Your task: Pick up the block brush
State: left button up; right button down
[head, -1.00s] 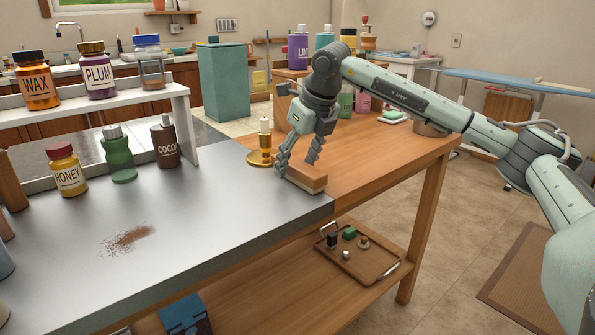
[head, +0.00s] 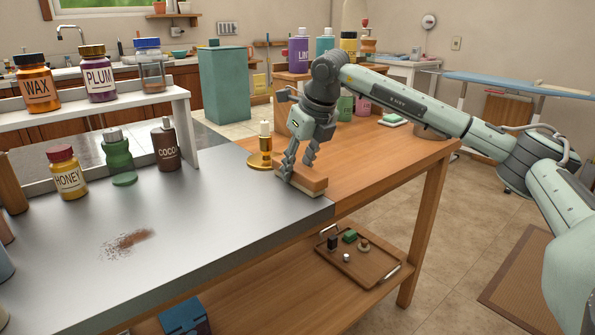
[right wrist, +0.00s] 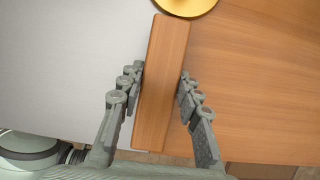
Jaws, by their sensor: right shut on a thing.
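The block brush (head: 315,187) is a wooden block with a pale underside. It lies at the seam between the grey metal top and the wooden top, near the front edge. My right gripper (head: 298,168) reaches down over it and is shut on its sides. In the right wrist view the block brush (right wrist: 165,60) runs lengthwise between the two fingers of my right gripper (right wrist: 161,74). The brush still appears to be at the level of the counter. My left gripper is not in view.
A brass candle holder (head: 261,160) with a candle stands just behind the brush. Bottles, including the cocoa bottle (head: 166,146), stand to the left. A reddish-brown powder smear (head: 128,241) lies on the metal top (head: 215,215). A tray (head: 362,268) sits on the lower shelf.

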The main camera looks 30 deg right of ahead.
jog(key=shift+r, duration=0.5)
jog(key=r, duration=0.2)
jog(key=a+r, duration=0.1)
jog(key=shift+s+r, duration=0.1)
jog(key=shift+r, duration=0.25)
jog(key=s+a+r, duration=0.4)
jog(key=a+r, duration=0.2)
jog(key=a, duration=0.3)
jog(key=shift+s+a+r, duration=0.15)
jog(key=shift+a, duration=0.25)
jog(key=c, duration=1.7)
grip_release()
jog(key=c, duration=0.4)
jog(key=shift+o, duration=0.2)
jog(key=shift+d, duration=0.1)
